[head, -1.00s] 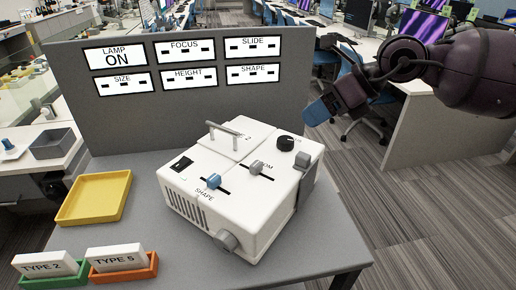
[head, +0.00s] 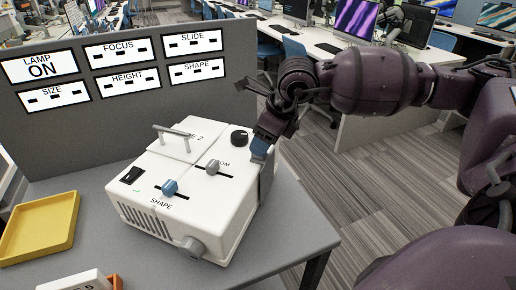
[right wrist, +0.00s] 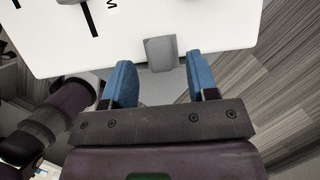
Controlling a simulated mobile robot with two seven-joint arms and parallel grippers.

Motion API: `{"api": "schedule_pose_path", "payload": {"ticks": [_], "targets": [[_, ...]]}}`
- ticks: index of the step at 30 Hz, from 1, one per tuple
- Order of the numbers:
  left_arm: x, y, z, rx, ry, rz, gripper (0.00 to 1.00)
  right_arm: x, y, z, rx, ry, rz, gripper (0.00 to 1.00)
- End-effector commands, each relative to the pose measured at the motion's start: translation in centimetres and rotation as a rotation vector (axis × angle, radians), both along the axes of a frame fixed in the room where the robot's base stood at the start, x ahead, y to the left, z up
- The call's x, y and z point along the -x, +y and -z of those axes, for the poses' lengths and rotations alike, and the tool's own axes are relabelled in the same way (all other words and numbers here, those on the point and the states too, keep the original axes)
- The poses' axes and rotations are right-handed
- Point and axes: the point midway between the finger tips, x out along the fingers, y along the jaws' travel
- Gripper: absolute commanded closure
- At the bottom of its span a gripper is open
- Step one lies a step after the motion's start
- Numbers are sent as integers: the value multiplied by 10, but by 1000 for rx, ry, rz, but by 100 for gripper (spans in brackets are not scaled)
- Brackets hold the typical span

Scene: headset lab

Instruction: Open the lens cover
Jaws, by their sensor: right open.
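A white projector box (head: 190,180) stands on the grey table. The lens cover appears to be the grey flap (head: 266,182) on its right side; its upper part is hidden behind my gripper in the head view. Its grey tab (right wrist: 160,54) shows in the right wrist view at the box edge. My right gripper (head: 260,150) is at the box's right edge, by the flap. In the right wrist view its blue fingers (right wrist: 160,72) are open, one on each side of the tab, with gaps between. Nothing is held. My left gripper is not in view.
The box top has a slide plate with a handle (head: 173,134), a black knob (head: 239,138), a blue slider (head: 169,187) and a grey slider (head: 212,167). A yellow tray (head: 40,228) is at left. A sign panel (head: 120,75) stands behind. Floor is clear at right.

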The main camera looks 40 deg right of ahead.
Motion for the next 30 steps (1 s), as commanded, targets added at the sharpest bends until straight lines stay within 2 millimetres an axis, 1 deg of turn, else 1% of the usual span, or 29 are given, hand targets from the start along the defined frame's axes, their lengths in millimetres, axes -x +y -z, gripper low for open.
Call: {"api": "schedule_pose_path", "payload": {"ticks": [1,3,7,11,18,19,27,29,30], "targets": [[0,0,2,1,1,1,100,-3,2,8,-1,2,-1,47],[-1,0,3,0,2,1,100,-5,3,15,-1,2,0,47],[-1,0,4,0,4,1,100,-9,5,24,-1,0,0,47],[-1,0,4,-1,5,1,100,-10,6,27,-1,-1,0,47],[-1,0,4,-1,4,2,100,-10,6,28,-1,-2,0,47],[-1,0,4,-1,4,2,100,-10,6,28,-1,-2,0,48],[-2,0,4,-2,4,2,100,-10,6,28,-1,-1,0,90],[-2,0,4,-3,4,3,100,-10,6,28,-1,-1,0,99],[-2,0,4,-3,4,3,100,-10,6,28,-1,-1,0,100]]}}
